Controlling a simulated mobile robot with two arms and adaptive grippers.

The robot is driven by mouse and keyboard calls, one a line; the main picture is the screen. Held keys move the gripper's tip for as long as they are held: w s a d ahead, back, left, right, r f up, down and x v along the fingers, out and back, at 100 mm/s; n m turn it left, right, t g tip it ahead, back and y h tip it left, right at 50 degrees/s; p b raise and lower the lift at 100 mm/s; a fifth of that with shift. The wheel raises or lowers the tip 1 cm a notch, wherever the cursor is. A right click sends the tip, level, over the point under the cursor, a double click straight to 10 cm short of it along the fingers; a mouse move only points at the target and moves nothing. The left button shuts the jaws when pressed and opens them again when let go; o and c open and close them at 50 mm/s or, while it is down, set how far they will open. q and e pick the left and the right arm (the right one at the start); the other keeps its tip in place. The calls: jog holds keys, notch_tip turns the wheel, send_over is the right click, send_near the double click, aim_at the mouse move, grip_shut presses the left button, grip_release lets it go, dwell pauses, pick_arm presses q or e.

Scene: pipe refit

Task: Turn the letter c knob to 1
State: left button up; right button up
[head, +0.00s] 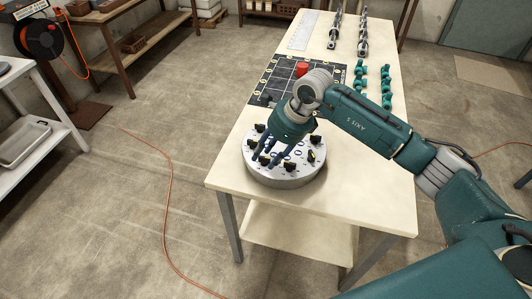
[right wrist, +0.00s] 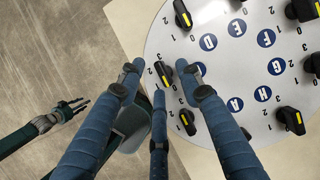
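The round dial plate (head: 284,180) lies on the table, with black knobs around its rim. In the right wrist view the plate (right wrist: 222,130) shows blue letters such as D (right wrist: 208,42) and A (right wrist: 235,104). A knob with a yellow mark (right wrist: 164,74) sits between D's knob and A's side. Its letter is mostly hidden by a finger; by order it fits C. Its setting cannot be read surely; a 1 shows at its left. My right gripper (head: 279,158) is above it, fingers (right wrist: 164,76) spread around the knob without visible contact. My left gripper (right wrist: 76,107) looks open, away over the floor.
Other knobs (right wrist: 182,14) stand close by on the plate. Behind it are a dark grid mat (head: 270,82), a red piece (head: 302,69) and green fittings (head: 386,85). The table's (head: 360,200) front right is bare. An orange cable (head: 168,200) lies on the floor.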

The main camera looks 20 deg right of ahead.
jog(key=shift+w+a+f, duration=0.1)
jog(key=shift+a+f, duration=0.05)
jog(key=shift+f, duration=0.3)
jog(key=shift+c, duration=0.5)
grip_shut()
